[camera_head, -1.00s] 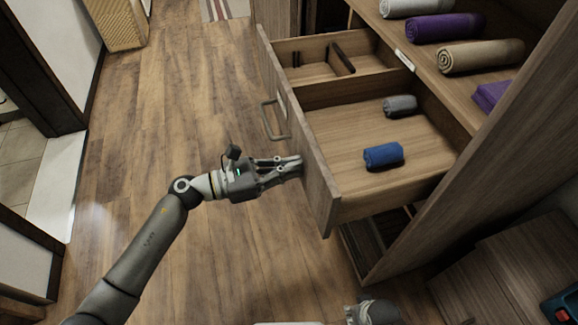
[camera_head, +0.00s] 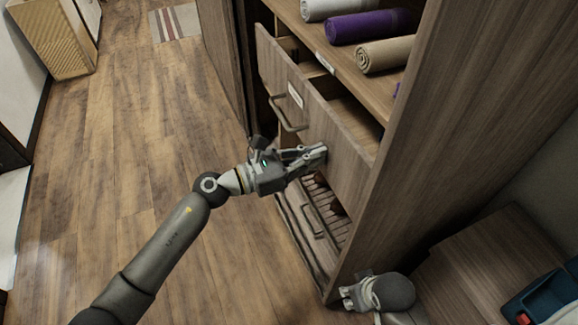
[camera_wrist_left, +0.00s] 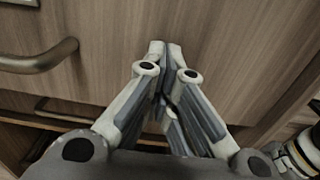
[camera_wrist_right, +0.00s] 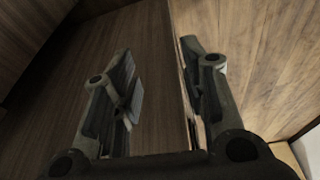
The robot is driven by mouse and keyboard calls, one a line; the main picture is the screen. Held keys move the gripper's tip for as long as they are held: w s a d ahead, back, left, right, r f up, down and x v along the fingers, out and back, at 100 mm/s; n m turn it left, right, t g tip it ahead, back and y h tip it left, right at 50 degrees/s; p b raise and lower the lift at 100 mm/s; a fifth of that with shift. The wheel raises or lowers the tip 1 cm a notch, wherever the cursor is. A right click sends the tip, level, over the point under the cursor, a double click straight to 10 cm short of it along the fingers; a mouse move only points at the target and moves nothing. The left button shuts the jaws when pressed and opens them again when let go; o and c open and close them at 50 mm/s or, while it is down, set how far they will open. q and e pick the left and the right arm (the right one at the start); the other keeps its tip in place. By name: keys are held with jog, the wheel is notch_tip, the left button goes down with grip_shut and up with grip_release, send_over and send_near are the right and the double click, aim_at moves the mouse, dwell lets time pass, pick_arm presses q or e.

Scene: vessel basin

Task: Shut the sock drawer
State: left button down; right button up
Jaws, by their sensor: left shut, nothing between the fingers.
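The sock drawer's wooden front (camera_head: 330,125), with a bar handle (camera_head: 288,118), stands a little out from the cabinet; a narrow strip of its inside shows behind it. The socks inside are hidden. My left gripper (camera_head: 322,152) is shut and empty, its fingertips against the drawer front, right of and below the handle. The left wrist view shows its closed tips (camera_wrist_left: 165,48) at the front panel, with the handle (camera_wrist_left: 40,58) to the left. My right gripper (camera_head: 345,298) is low by the cabinet's bottom corner; its fingers are apart and empty in the right wrist view (camera_wrist_right: 157,52).
Rolled towels, one purple (camera_head: 370,26) and one tan (camera_head: 385,55), lie on the shelf above. The cabinet's side panel (camera_head: 450,120) rises on the right. The wooden floor (camera_head: 140,170) on the left is clear.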

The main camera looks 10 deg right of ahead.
pick_arm(q)
jog(key=b+x, duration=0.2)
jog(key=x, duration=0.7)
jog(key=shift+w+d, duration=0.1)
jog(key=shift+d, duration=0.25)
jog(key=shift+w+d, duration=0.15)
jog(key=shift+d, duration=0.3)
jog(key=shift+r, duration=0.1)
pick_arm(e)
jog(key=v, duration=0.7)
pick_arm(q)
jog(key=shift+r, duration=0.15)
